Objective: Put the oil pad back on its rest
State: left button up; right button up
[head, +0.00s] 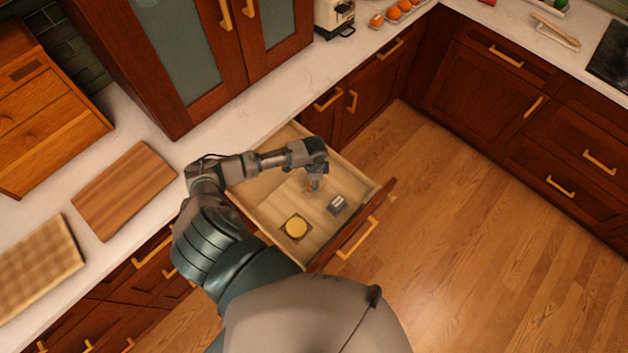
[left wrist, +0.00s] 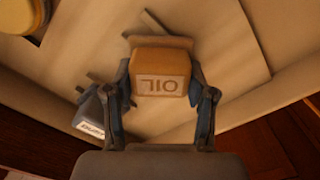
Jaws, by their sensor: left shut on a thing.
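The oil pad (left wrist: 160,82) is a tan-orange block with "OIL" on its face, upside down in the left wrist view. My left gripper (head: 314,187) is shut on it, one finger on each side. In the head view the gripper is over the inside of the open drawer (head: 381,197), and the pad is mostly hidden. I cannot tell whether the pad touches the drawer floor. Thin pale strips (left wrist: 152,22) show beyond and beside the pad; I cannot tell whether they are its rest. My right gripper is not in view.
A grey labelled block (head: 337,204) lies in the drawer close to the gripper, and beside the left finger in the left wrist view (left wrist: 90,112). A round yellow-topped thing (head: 296,227) is nearer the drawer's near corner. A cutting board (head: 125,190) lies on the counter.

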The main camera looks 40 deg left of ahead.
pick_arm(q)
jog(key=o, duration=1.1)
notch_tip(320, 180, up, 12)
